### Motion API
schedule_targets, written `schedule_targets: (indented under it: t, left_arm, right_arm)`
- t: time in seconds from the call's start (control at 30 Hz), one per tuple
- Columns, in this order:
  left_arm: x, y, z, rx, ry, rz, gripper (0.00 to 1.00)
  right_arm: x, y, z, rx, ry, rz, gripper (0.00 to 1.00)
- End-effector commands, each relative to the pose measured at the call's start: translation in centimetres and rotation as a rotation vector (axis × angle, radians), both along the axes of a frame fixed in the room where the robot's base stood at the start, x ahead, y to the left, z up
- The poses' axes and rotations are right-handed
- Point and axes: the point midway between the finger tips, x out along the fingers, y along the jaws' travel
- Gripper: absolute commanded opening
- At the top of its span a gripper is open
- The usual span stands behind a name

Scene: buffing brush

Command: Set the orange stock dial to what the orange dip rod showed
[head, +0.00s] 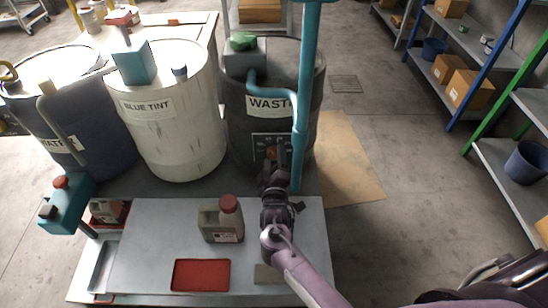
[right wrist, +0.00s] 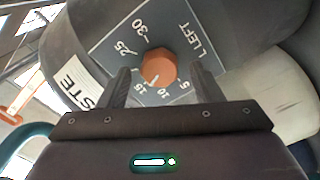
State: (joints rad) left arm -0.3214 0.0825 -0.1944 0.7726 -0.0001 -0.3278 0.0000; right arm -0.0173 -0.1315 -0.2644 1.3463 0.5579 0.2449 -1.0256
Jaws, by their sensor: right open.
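The orange stock dial (right wrist: 160,66) sits on a dark scale plate on the waste drum. Its white mark points toward the stretch between 15 and 10. The numbers 30, 25, 15, 10 and 5 show; the part near the left finger is hidden. In the head view the dial (head: 271,153) is small, just beyond my right gripper (head: 273,168). My right gripper (right wrist: 161,78) is open, one finger on each side of the dial, with gaps between fingers and dial. My left gripper is out of view.
The waste drum (head: 250,135) has a teal pipe (head: 304,100) close to the right of the dial. A blue tint drum (head: 180,140) stands left of it. A grey jug (head: 212,222) with a red cap and a red tray (head: 201,275) rest on the bench (head: 150,230).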

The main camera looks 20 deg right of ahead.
Motion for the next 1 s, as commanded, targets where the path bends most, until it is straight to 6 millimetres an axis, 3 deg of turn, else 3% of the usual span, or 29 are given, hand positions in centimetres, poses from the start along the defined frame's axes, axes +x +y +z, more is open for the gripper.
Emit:
schedule_targets:
  t: [0.2,0.4,1.0]
  left_arm:
    - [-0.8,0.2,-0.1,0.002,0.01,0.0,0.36]
    - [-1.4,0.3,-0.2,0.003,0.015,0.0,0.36]
    - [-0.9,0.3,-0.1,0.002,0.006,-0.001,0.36]
  right_arm:
    - [-3.7,1.0,-0.1,0.0,0.002,0.0,0.59]
    - [-6.1,1.7,-0.1,-0.001,0.002,-0.001,0.59]
    - [-6.7,1.9,0.0,-0.001,0.001,-0.001,0.59]
